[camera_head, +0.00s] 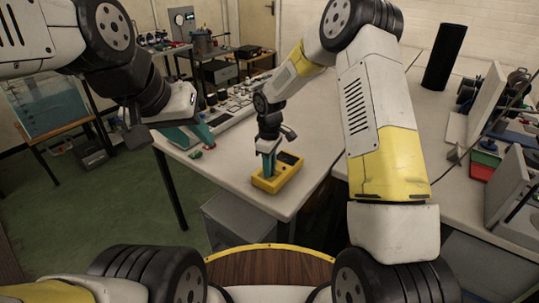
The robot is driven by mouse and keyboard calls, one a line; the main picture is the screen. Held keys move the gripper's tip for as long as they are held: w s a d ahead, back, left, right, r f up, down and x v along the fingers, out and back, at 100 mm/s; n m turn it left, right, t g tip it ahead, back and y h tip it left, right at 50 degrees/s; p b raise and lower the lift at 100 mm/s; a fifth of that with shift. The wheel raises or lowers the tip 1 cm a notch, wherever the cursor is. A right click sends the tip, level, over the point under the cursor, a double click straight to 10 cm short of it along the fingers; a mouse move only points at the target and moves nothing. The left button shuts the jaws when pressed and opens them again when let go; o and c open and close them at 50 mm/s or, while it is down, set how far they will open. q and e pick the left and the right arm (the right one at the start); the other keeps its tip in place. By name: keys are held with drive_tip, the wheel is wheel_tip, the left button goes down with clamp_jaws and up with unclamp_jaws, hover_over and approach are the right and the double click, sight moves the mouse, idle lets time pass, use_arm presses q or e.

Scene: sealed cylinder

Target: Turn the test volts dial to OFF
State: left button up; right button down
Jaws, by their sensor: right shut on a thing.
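The yellow test meter (263,183) lies on the near corner of the white table, with a dark panel on its top face. My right gripper (268,170) reaches down onto the meter from above, its teal fingers shut on the dial. The dial is hidden by the fingers, and its setting cannot be read. My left gripper (196,143) hangs at the table's left edge, well left of the meter. Its teal fingers look spread apart, with nothing seen held between them.
A small green item (195,154) lies near the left gripper. Several small parts line the table's back left. A black cylinder (444,57) stands on the right bench. A red and green bin pair (485,160) and grey panels crowd the far right. White table surface right of the meter is clear.

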drive_tip(key=c, duration=1.2)
unclamp_jaws()
drive_tip(key=shift+o, duration=0.2)
drive_tip(key=shift+r, duration=3.9)
drive_tip(key=shift+r, duration=0.1)
drive_tip(key=s+d+r+m+t, duration=0.25)
drive_tip(key=s+d+r, duration=0.3)
drive_tip(key=r, duration=0.35)
drive_tip(key=s+d+r+m+t, duration=0.1)
drive_tip(key=s+d+r+m, duration=0.3)
drive_tip(key=s+r, duration=0.3)
drive_tip(key=s+d+r+m+t+y, duration=0.1)
drive_tip(key=s+d+r+m, duration=0.1)
drive_tip(key=s, duration=0.5)
drive_tip(key=s+d+r+m+t+y, duration=0.1)
drive_tip(key=s+d+r+m, duration=0.1)
drive_tip(key=s, duration=0.5)
drive_tip(key=shift+s+d+r+m+t, duration=0.15)
drive_tip(key=shift+d+r+m+t, duration=0.2)
drive_tip(key=shift+r+m, duration=0.5)
